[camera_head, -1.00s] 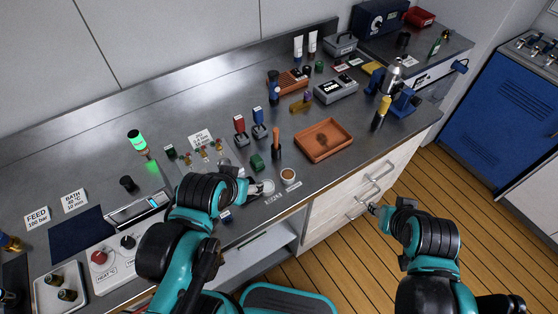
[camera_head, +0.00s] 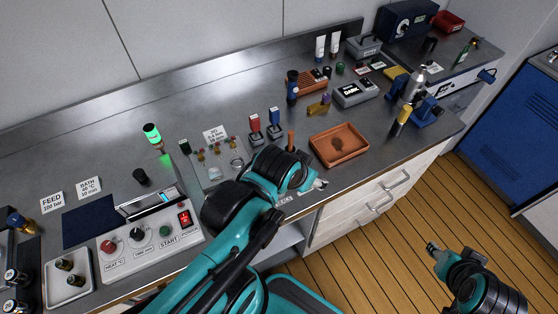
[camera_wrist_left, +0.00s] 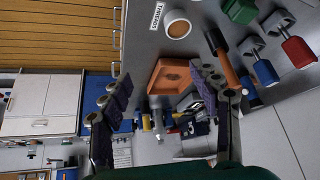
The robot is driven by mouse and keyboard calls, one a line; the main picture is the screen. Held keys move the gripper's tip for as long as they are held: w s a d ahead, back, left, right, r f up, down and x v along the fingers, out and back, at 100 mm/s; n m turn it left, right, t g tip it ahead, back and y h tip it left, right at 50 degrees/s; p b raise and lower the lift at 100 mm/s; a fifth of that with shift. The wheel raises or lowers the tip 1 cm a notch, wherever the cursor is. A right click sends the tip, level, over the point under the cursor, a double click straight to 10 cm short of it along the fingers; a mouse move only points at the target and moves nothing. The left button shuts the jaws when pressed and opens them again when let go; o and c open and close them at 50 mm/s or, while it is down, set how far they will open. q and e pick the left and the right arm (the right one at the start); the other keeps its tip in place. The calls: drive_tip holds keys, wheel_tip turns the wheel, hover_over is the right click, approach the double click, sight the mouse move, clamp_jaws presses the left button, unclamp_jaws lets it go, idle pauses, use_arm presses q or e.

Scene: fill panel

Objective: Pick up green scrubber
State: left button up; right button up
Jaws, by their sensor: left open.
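A green block (camera_wrist_left: 240,10), which looks like the scrubber, lies on the steel counter (camera_wrist_left: 145,52) at the top edge of the left wrist view, partly cut off. In the head view my left arm hides that spot. My left gripper (camera_wrist_left: 162,75) is open and empty, its fingers spread on both sides of the wrist view. The green block is beyond and to the right of the fingers, apart from them. In the head view my left gripper (camera_head: 318,186) is over the counter's front edge. My right gripper (camera_head: 432,248) hangs over the floor; its jaws are too small to read.
An orange tray (camera_head: 339,145) stands beyond my left gripper. A wooden-handled tool (camera_wrist_left: 222,62) appears close to the right finger. A white cup (camera_wrist_left: 177,24) and red (camera_head: 255,130) and blue (camera_head: 274,123) stamps stand nearby. A control panel (camera_head: 150,240) is at left.

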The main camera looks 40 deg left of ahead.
use_arm(q)
drive_tip(key=w+a+f+m+g+p, duration=0.1)
drive_tip(key=a+g, duration=0.1)
drive_tip(key=a, duration=0.3)
drive_tip(key=w+a+f+m+g+p, duration=0.1)
drive_tip(key=a+m+g+p, duration=0.1)
drive_tip(key=a, duration=0.3)
drive_tip(key=w+a+f+m+g+p, duration=0.1)
drive_tip(key=a+m+g, duration=0.1)
drive_tip(key=a, duration=0.3)
drive_tip(key=shift+w+g, duration=0.3)
drive_tip(key=shift+w, duration=0.05)
drive_tip(key=shift+s+a+f, duration=0.1)
drive_tip(key=shift+f, duration=0.2)
drive_tip(key=f+b, duration=0.1)
drive_tip(key=f, duration=0.1)
drive_tip(key=f+b, duration=0.1)
drive_tip(key=f, duration=0.2)
drive_tip(key=f+b, duration=0.1)
drive_tip(key=f, duration=0.1)
drive_tip(key=shift+w+f, duration=0.3)
drive_tip(key=shift+f, duration=0.05)
drive_tip(key=c, duration=1.1)
